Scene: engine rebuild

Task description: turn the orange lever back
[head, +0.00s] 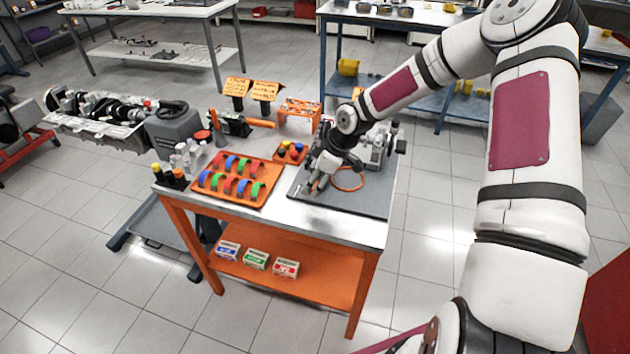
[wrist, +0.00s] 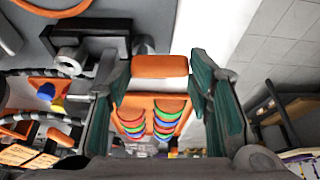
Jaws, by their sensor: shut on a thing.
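The orange lever (wrist: 160,66) shows in the wrist view as a short, rounded orange bar. My gripper (wrist: 163,64) is shut on it, with a green pad on each side. A dark block and a grey cylinder (wrist: 68,62) lie just left of it in that view; whether they join the lever I cannot tell. In the head view my gripper (head: 318,180) is low over the dark mat on the orange workbench, and the fingers and arm largely hide the lever.
An orange tray (head: 266,192) of coloured half rings lies left of my gripper. An orange ring (head: 348,188) lies on the mat (head: 350,206). A grey engine part (head: 378,148) stands behind, and a vise (head: 236,124) stands at the back left. The bench's front right is clear.

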